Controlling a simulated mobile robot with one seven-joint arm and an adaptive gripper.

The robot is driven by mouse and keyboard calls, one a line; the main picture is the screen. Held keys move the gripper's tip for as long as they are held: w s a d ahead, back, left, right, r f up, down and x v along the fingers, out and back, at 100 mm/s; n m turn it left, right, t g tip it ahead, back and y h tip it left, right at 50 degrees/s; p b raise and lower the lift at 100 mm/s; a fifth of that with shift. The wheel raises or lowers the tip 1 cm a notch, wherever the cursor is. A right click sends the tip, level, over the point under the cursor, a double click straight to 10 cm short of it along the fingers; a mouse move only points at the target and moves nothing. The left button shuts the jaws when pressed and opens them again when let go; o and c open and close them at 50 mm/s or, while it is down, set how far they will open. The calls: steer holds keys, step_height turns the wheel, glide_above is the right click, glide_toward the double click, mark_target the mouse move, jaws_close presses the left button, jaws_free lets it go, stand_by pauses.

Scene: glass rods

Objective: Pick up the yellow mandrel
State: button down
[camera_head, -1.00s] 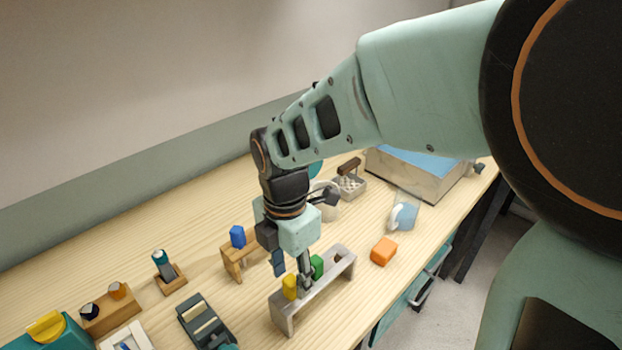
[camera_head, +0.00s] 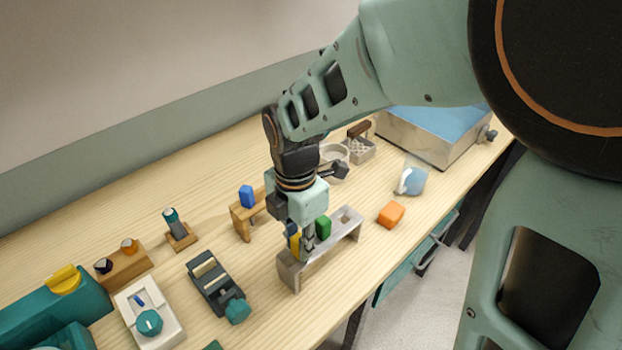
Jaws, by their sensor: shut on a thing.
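The yellow mandrel (camera_head: 294,243) is at the left end of a grey metal rack (camera_head: 290,275), partly hidden by my gripper. My gripper (camera_head: 302,250) points down at the rack with its fingers at the yellow mandrel and is shut on it. I cannot tell whether the mandrel's lower end is clear of the rack. A green mandrel (camera_head: 323,227) stands in the same rack just right of my gripper.
A small wooden rack with a blue piece (camera_head: 246,196) stands behind. An orange block (camera_head: 391,215) lies right of the grey rack. A dark green-wheeled device (camera_head: 213,282) is at the left. Bare table lies behind the wooden rack.

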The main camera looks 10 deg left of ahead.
step_height(320, 180, up, 10)
steer(key=shift+f, duration=0.1)
stand_by(0.4)
stand_by(0.5)
